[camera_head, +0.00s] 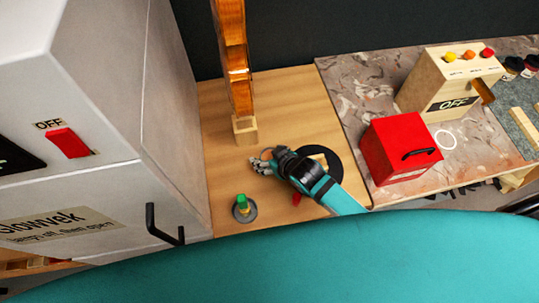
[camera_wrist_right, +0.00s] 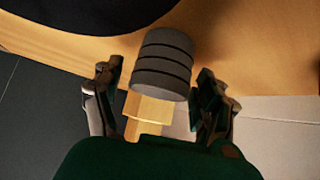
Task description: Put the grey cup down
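The grey cup (camera_wrist_right: 163,68), a short cylinder with dark bands, is between the fingers of my right gripper (camera_wrist_right: 160,70) in the right wrist view. A gap shows between the cup and the left-hand finger; the right-hand finger is very close to it, and contact there is unclear. The fingers look spread. In the head view my right gripper (camera_head: 262,164) is low over the wooden bench top, left of a black disc. The cup is mostly hidden there by the hand. Whether it rests on the wood cannot be told. My left gripper is not in view.
A wooden post (camera_head: 236,60) on a block stands behind the hand. A green-topped piece on a grey base (camera_head: 245,213) is at front left. The black disc (camera_head: 335,165) lies partly under my forearm. A white cabinet (camera_head: 150,90) bounds the left; a red box (camera_head: 385,150) stands right.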

